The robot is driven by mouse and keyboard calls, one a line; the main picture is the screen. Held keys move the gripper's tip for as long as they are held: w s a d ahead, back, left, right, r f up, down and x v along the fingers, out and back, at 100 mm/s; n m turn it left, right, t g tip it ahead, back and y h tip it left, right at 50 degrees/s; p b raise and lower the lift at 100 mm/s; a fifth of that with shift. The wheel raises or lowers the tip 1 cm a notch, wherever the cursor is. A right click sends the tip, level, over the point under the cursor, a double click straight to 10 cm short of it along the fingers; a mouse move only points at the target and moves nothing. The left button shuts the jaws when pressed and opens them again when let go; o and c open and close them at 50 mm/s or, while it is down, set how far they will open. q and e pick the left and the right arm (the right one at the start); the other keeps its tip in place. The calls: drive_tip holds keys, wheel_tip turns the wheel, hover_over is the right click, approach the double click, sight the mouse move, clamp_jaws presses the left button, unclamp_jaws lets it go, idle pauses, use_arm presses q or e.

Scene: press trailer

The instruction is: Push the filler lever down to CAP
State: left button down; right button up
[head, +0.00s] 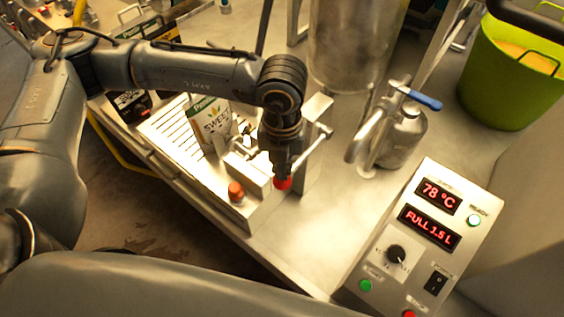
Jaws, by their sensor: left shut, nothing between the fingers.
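The filler (252,179) is a pale metal unit at the front edge of the steel counter. A red knob (283,184), apparently the end of the filler lever, shows just under my left gripper (281,168). A thin metal rod slants from near it up to the right. My left gripper is shut, points down and holds nothing; it covers part of the lever. I cannot tell whether it touches the knob. The CAP mark is not readable. A white and green pouch (211,124) stands upright behind the filler. My right gripper is not in view.
An orange-red button (236,192) sits on the filler's front. A control box (419,245) at right reads 78 °C and FULL 1.5 L. A steel tank (350,45), a blue-handled tap (422,99) and a green bucket (513,75) stand behind. Counter between filler and control box is clear.

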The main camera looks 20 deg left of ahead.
use_arm(q)
drive_tip(key=shift+f+b, duration=0.5)
drive_tip(key=shift+f, duration=0.9)
drive_tip(key=shift+w+d+f+b, duration=0.1)
drive_tip(key=shift+w+f+b, duration=0.1)
drive_tip(key=shift+f+b, duration=0.6)
drive_tip(key=shift+w+d+f+b, duration=0.1)
drive_tip(key=shift+w+f+b, duration=0.05)
drive_tip(key=shift+f+b, duration=0.65)
drive_tip(key=shift+w+f+b, duration=0.2)
drive_tip(key=shift+f+b, duration=0.4)
drive_tip(key=shift+b, duration=0.4)
drive_tip(key=shift+r, duration=0.2)
drive_tip(key=shift+r, duration=0.15)
wheel_tip(320, 180, up, 10)
drive_tip(key=p, duration=0.4)
drive_tip(key=shift+s+f, duration=0.15)
drive_tip(key=shift+f, duration=0.05)
